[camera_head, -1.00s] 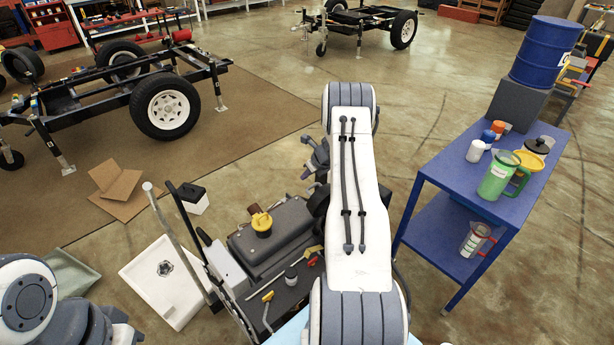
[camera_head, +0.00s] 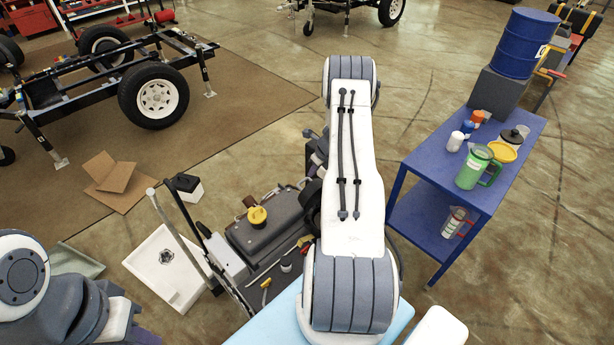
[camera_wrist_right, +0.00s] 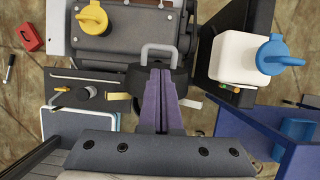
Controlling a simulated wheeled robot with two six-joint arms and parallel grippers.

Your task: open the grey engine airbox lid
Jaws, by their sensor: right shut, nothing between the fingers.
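The grey engine block (camera_head: 265,235) with a yellow cap (camera_head: 257,215) stands low in front of me in the head view. A pale grey U-shaped handle (camera_wrist_right: 158,48) shows just beyond my right gripper (camera_wrist_right: 160,70). I cannot tell for certain which surface is the airbox lid. The right gripper's purple fingers are shut and empty, close to the handle; contact is unclear. The right arm hides part of the engine in the head view. My left gripper does not show clearly.
A blue cart (camera_head: 428,165) with jugs and bottles stands to the right. A white tray (camera_head: 172,275) and an open cardboard box (camera_head: 110,178) lie left of the engine.

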